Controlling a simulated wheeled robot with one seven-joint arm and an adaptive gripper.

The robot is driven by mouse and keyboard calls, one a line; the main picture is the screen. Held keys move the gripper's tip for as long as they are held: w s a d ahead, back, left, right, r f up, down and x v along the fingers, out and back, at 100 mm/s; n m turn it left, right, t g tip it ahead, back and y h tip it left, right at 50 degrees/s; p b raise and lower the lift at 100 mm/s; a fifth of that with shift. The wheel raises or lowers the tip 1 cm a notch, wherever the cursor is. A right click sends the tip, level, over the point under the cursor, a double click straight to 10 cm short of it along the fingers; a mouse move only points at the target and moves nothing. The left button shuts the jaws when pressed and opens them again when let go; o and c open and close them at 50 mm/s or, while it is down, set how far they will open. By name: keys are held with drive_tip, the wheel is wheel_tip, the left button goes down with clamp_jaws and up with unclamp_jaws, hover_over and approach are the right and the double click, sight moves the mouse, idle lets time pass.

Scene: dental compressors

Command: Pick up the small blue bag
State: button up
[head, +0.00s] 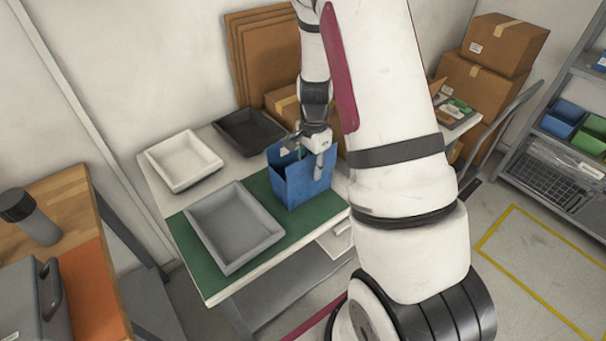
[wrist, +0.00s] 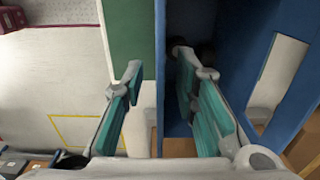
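The small blue bag (head: 291,190) stands upright on the green mat (head: 195,250) of the table, right of the grey tray. My gripper (head: 312,158) is at the bag's top, pointing down. In the wrist view, my gripper (wrist: 166,74) has its two fingers clearly apart. The blue bag (wrist: 218,30) fills the right half there. Its near wall edge runs between the fingers. The right finger is over or inside the bag's opening, and the left finger is outside, over the mat (wrist: 125,35). Neither finger visibly presses the wall. The fingertips' depth is hard to tell.
A grey tray (head: 202,238) sits beside the bag, with a white tray (head: 177,165) and a black tray (head: 244,138) behind. Cardboard boxes (head: 284,103) stand behind the table. A wooden bench (head: 70,200) is at left, shelving (head: 560,150) at right.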

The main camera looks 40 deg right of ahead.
clamp_jaws()
drive_tip(key=shift+r, duration=0.1)
